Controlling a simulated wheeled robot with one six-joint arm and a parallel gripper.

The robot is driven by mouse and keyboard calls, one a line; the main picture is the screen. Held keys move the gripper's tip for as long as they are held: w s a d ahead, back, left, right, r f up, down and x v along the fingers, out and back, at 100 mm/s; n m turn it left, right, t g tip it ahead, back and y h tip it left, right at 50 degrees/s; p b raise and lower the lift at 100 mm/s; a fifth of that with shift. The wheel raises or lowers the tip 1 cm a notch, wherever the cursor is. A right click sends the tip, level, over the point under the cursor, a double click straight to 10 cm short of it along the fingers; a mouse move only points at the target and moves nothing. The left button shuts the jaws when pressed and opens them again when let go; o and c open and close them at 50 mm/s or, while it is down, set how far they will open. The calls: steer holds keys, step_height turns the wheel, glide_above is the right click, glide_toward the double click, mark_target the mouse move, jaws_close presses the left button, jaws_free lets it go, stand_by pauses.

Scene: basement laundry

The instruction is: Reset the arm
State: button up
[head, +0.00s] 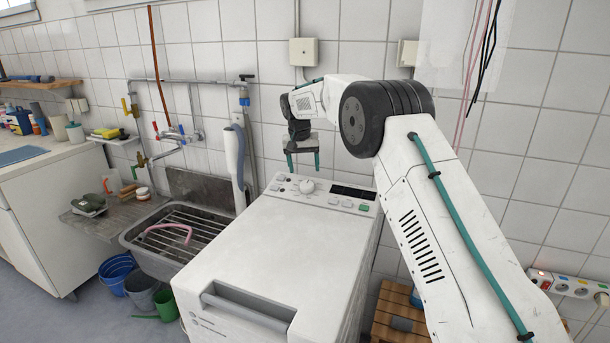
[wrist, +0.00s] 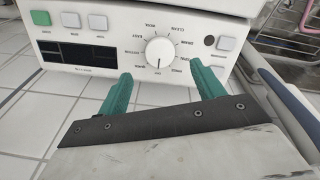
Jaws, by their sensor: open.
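My gripper (head: 303,163) hangs above the back of the white top-loading washing machine (head: 275,250), over its control panel. Its two teal fingers are apart with nothing between them. In the wrist view my gripper (wrist: 160,88) points at the control panel, with the round white dial (wrist: 160,52) just beyond the fingertips. The dial (head: 307,186) also shows in the head view, below my gripper. I cannot tell whether the fingertips touch the panel. My arm reaches in from the lower right, bent at a dark joint.
A metal sink (head: 185,235) with a rack stands left of the machine, with buckets (head: 141,287) on the floor below. A grey-blue upright object (head: 235,160) stands close left of my gripper. Pipes and a tiled wall are behind. A wooden stool (head: 396,310) stands to the right.

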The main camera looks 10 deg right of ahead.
steer(key=shift+r, duration=0.4)
steer(key=shift+s+f, duration=0.15)
steer(key=shift+f, duration=0.1)
steer(key=shift+n+g, duration=0.5)
steer(key=shift+g, duration=0.1)
steer(key=s+f, duration=0.3)
steer(key=shift+s+f, duration=0.1)
steer(key=shift+f, duration=0.1)
steer(key=s, duration=0.3)
steer(key=shift+s+r+n, duration=0.15)
steer(key=shift+r+n, duration=0.1)
steer(key=shift+n, duration=0.05)
steer(key=s+d+r+n+g+y, duration=0.1)
steer(key=s+r, duration=0.4)
steer(key=s, duration=0.8)
steer(key=s+d+r+n, duration=0.15)
steer(key=s+r, duration=0.35)
steer(key=s, duration=0.9)
steer(key=s+d+r+t, duration=0.1)
steer(key=s+d+t, duration=0.1)
steer(key=s, duration=2.5)
steer(key=shift+s+r+m+y, duration=0.15)
steer(key=shift+r+m+y, duration=0.15)
steer(key=shift+r+m, duration=0.15)
